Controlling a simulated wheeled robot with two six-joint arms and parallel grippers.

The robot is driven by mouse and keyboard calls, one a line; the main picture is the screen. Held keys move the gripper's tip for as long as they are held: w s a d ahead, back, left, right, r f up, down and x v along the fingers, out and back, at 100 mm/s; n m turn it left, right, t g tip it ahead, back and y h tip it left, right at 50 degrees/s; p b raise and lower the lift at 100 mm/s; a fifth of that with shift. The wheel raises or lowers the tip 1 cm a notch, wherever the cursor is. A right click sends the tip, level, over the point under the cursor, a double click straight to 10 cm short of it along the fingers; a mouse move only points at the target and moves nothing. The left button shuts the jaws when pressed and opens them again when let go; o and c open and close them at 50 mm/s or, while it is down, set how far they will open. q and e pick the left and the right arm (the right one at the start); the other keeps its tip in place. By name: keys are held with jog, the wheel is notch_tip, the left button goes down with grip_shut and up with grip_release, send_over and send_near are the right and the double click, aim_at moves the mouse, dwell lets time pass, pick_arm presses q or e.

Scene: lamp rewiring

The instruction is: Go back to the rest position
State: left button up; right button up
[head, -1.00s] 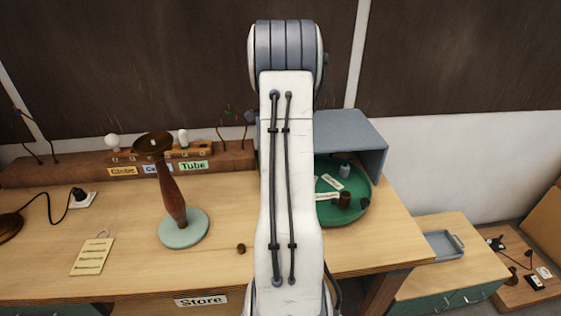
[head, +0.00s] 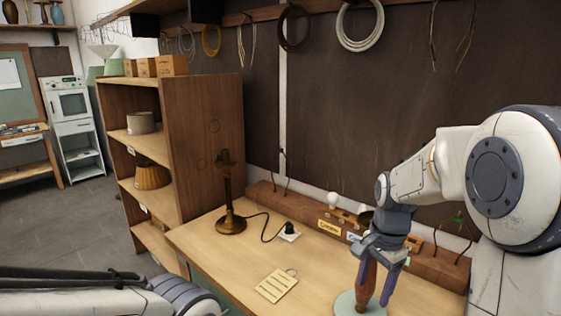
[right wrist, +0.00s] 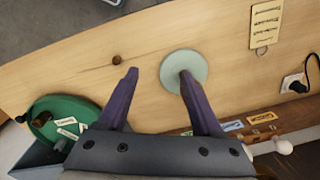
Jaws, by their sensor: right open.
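My right gripper (head: 374,297) is open, with its purple fingers pointing down at the right of the head view. Its fingers also show in the right wrist view (right wrist: 158,74), with nothing between the tips. The fingers overlap the stem in the head view; I cannot tell the gap. In the right wrist view one finger covers part of the base (right wrist: 176,62). My left arm shows at the lower left; its gripper is out of view.
A brass lamp (head: 230,222) stands at the bench's left, beside a white socket (head: 289,236). A paper tag (head: 277,286) lies in front. A wooden shelf (head: 205,135) stands left.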

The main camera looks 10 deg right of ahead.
jog(key=s+a+n, duration=0.5)
jog(key=a+n, duration=0.1)
jog(key=a, duration=0.2)
jog(key=s+a+n, duration=0.5)
jog(key=a, duration=0.3)
jog(key=s+a+n, duration=0.4)
jog(key=s+n, duration=0.6)
jog(key=shift+s+a+f+y, duration=0.15)
jog(key=shift+s+f+y, duration=0.25)
jog(key=shift+c, duration=1.4)
